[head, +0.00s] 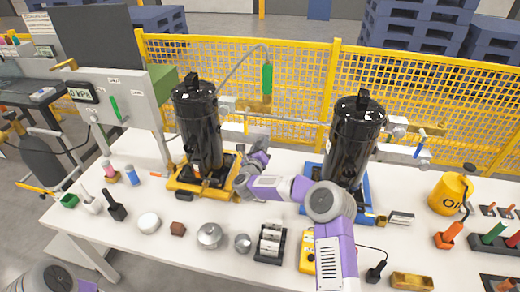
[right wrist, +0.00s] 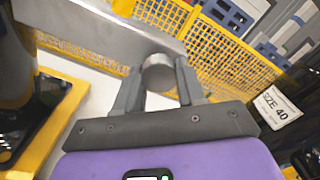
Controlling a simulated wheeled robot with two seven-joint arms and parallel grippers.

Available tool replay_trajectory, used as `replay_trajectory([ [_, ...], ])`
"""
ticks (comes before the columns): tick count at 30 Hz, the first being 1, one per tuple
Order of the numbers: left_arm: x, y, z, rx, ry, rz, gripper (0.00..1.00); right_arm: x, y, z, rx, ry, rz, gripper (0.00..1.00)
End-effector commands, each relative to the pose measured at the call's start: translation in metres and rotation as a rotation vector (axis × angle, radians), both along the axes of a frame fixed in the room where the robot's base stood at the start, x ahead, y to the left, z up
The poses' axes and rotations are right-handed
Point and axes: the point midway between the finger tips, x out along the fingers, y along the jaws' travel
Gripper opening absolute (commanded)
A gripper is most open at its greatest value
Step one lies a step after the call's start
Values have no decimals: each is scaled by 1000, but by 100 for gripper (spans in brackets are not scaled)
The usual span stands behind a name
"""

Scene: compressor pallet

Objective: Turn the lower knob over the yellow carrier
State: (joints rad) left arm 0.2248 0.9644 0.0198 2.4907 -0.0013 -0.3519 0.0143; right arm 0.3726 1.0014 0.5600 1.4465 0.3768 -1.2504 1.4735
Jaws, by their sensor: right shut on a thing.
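The yellow carrier (head: 181,187) sits on the white table at the left, with a tall black cylinder (head: 199,125) upright on it. Part of the carrier shows at the left of the right wrist view (right wrist: 52,135). My right gripper (head: 256,150) is just right of this cylinder. In the right wrist view its two fingers (right wrist: 158,82) are shut on a round grey knob (right wrist: 158,72), the lower knob, in front of a grey bar. The head view hides this grip behind the gripper. My left gripper is not in view.
A second black cylinder (head: 353,145) stands on a blue carrier (head: 367,190) to the right, close to my right arm. A yellow mesh fence (head: 300,72) runs behind the table. Several small items, including a white puck (head: 148,222) and a metal bowl (head: 209,236), lie along the front.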

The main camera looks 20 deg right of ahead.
Motion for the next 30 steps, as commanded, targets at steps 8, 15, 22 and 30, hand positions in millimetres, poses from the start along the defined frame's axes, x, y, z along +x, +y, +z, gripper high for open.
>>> replay_trajectory([
  [8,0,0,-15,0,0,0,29,0,0,0,-222,146,1,9],
  [15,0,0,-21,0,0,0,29,0,0,0,-410,275,0,9],
  [22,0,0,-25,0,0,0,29,0,0,2,-592,398,0,9],
  [30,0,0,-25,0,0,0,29,0,0,2,-805,542,0,9],
])
